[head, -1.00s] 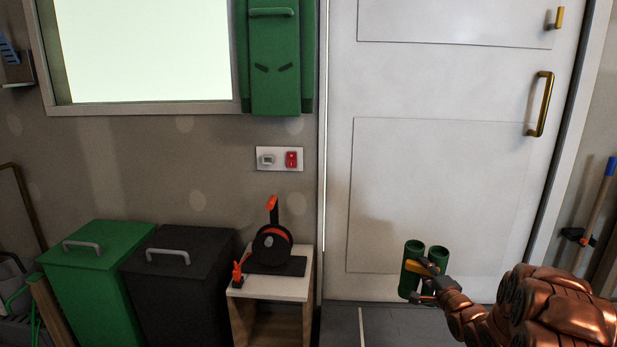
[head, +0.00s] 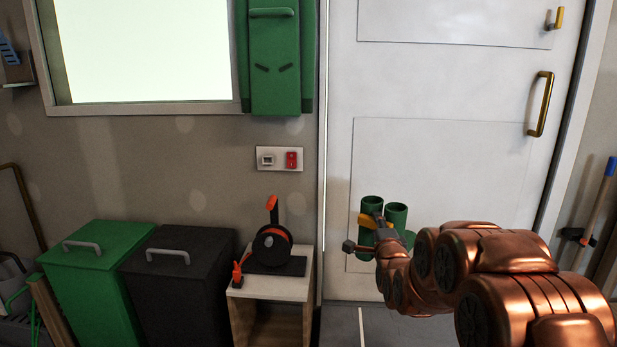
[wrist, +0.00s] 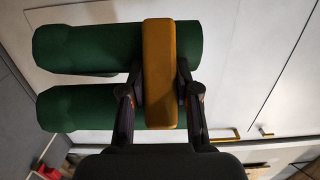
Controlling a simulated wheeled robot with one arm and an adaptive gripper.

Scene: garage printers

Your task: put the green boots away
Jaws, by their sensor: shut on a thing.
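The green boots (head: 396,216) are a pair of upright dark green tubes in front of the white door in the head view. A yellow-orange bar (wrist: 160,75) crosses the boots. My gripper (head: 368,235) is shut on this bar and holds the boots up. In the wrist view the boots (wrist: 85,48) stretch to the left of the bar, and the fingers of my gripper (wrist: 158,85) stand on either side of it. The lower part of the boots is hidden behind my arm in the head view.
A small wooden stand (head: 268,288) holds a black and orange reel (head: 271,247). A black bin (head: 180,280) and a green bin (head: 95,275) stand to its left. The white door (head: 440,160) has a brass handle (head: 541,104). A blue-topped pole (head: 609,167) stands at right.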

